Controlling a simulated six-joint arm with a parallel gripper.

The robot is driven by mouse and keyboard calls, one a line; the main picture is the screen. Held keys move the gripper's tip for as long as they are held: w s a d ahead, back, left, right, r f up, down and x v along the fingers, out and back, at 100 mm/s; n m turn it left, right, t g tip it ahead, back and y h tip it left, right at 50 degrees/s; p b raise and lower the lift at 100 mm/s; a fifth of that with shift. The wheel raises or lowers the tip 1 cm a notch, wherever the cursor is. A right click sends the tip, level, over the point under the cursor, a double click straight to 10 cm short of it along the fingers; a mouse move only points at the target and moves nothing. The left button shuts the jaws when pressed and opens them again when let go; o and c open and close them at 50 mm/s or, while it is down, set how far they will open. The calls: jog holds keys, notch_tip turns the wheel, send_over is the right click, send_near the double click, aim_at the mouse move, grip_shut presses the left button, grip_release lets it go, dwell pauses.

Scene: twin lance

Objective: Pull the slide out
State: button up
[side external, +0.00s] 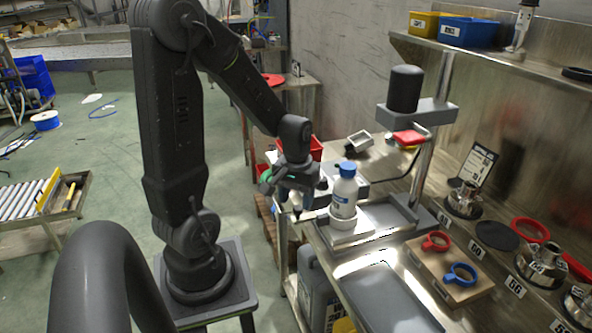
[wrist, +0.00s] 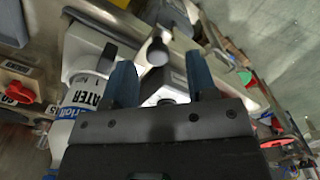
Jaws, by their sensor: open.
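A white bottle with a blue cap (side external: 344,190) stands upright in a round white holder (side external: 352,222) on the slide on the steel bench. The bottle, with WATER on its label, also shows at the left of the wrist view (wrist: 84,75). A short bar with a dark rounded knob (wrist: 157,50) reaches out from the slide's left side. My gripper (side external: 296,203) is left of the bottle, pointing down over the knob end. In the wrist view its two blue fingers (wrist: 161,76) are apart, with the knob seen between them; whether they touch it is unclear.
A post with a dark cylinder head (side external: 404,90) and red part stands behind the bottle. Metal fittings (side external: 542,265) line the right.

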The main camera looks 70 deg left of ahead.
notch_tip(320, 180, up, 11)
dwell(0.3)
jog(key=shift+r, duration=0.1)
jog(key=s+d+r+m+t, duration=0.2)
jog(key=d+m, duration=0.2)
jog(key=d, duration=0.4)
jog(key=s+d+r+m+t, duration=0.1)
jog(key=d+r+m+t, duration=0.1)
jog(key=d+m, duration=0.3)
jog(key=d+t, duration=0.1)
jog(key=d, duration=0.2)
jog(key=shift+s+d+r+t, duration=0.2)
jog(key=shift+s+r+t, duration=0.1)
jog(key=shift+s, duration=0.1)
